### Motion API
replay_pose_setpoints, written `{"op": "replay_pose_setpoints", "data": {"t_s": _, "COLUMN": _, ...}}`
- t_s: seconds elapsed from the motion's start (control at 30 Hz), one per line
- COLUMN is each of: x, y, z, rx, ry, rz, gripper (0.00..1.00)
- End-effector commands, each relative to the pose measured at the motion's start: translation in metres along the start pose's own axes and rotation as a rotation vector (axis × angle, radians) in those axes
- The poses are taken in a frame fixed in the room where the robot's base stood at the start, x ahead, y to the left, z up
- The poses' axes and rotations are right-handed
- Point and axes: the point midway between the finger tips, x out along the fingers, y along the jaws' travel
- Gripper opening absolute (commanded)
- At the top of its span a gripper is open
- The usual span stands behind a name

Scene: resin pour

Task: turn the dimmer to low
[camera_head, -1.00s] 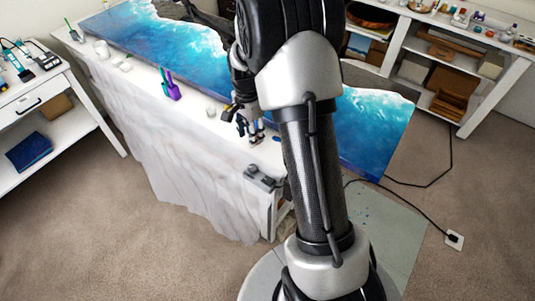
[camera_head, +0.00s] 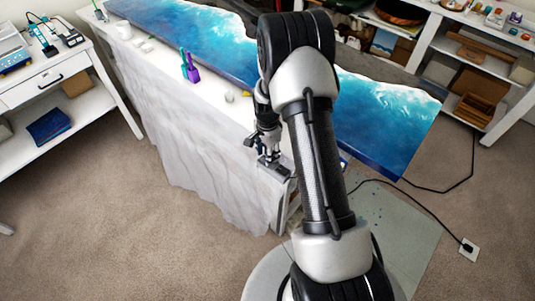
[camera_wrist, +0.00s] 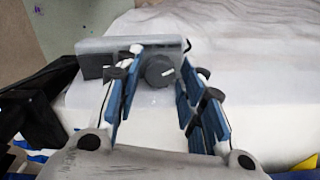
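The dimmer (camera_wrist: 95,63) is a grey box on the end of the white-draped table. Its round dark knob (camera_wrist: 157,70) faces the wrist camera, with a small white mark on its right part. The box also shows in the head view (camera_head: 279,172), partly covered by my gripper (camera_head: 268,153). In the wrist view, my gripper (camera_wrist: 155,88) is open, with blue-padded fingers on the left and right of the knob. The fingers look empty. I cannot tell whether either fingertip touches the knob.
A blue-and-white resin slab (camera_head: 195,38) runs along the table, behind my arm. Purple and green tools (camera_head: 191,68) and small cups stand along its near edge. A white side table (camera_head: 60,85) is at left. A black cord crosses the floor at right to a socket (camera_head: 469,249).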

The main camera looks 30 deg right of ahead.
Motion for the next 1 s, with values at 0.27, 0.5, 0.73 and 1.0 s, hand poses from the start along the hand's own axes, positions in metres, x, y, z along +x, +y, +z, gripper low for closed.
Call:
{"op": "replay_pose_setpoints", "data": {"t_s": 0.27, "x": 0.0031, "y": 0.0000, "z": 0.0000, "rx": 0.000, "ry": 0.000, "rz": 0.000, "gripper": 0.36}}
{"op": "replay_pose_setpoints", "data": {"t_s": 0.5, "x": 0.0030, "y": 0.0001, "z": 0.0000, "rx": 0.000, "ry": 0.000, "rz": 0.000, "gripper": 0.24}}
{"op": "replay_pose_setpoints", "data": {"t_s": 0.73, "x": 0.0029, "y": 0.0001, "z": 0.0000, "rx": 0.000, "ry": 0.000, "rz": 0.000, "gripper": 0.08}}
{"op": "replay_pose_setpoints", "data": {"t_s": 1.0, "x": 0.0033, "y": 0.0000, "z": 0.0000, "rx": -0.072, "ry": 0.000, "rz": 0.000, "gripper": 0.03}}
